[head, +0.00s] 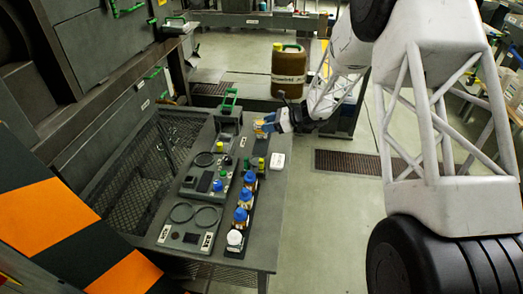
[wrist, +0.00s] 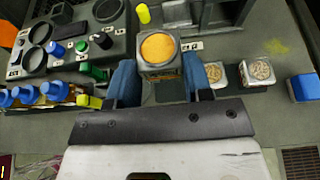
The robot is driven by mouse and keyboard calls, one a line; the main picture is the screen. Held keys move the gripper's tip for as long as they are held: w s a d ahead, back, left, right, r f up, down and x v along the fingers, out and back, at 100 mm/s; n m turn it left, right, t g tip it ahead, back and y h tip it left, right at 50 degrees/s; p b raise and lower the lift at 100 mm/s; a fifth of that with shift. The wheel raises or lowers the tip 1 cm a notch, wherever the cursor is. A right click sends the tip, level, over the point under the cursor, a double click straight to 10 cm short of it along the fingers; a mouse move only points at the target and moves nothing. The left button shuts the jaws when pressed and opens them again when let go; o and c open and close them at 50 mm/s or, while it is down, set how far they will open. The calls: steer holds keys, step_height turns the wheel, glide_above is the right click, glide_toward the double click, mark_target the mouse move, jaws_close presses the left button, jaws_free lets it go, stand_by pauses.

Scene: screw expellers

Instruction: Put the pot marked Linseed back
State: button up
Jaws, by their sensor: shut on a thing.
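My gripper (head: 270,122) is at the far right edge of the bench in the head view. In the wrist view its two blue fingers (wrist: 160,82) are shut on a small square pot (wrist: 158,70) with orange-yellow contents and an open top. The pot also shows as a small orange patch in the head view (head: 259,125). I cannot read its marking. A dark square patch (wrist: 170,92) shows on the bench just below the pot. Whether the pot touches the bench is unclear.
Two pots with pale contents, a nearer one (wrist: 215,77) and a farther one (wrist: 257,73), stand right of the gripper, with a blue block (wrist: 303,88) beyond. Blue-capped bottles (wrist: 55,92) and a control panel (wrist: 68,40) lie left.

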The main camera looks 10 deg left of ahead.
steer(key=shift+f, duration=3.1)
steer(key=shift+f, duration=1.9)
steer(key=shift+f, duration=0.1)
steer(key=o, duration=1.1)
steer(key=shift+d+r, duration=0.15)
steer(key=shift+r, duration=0.05)
steer(key=v, duration=1.1)
steer(key=shift+d, duration=0.3)
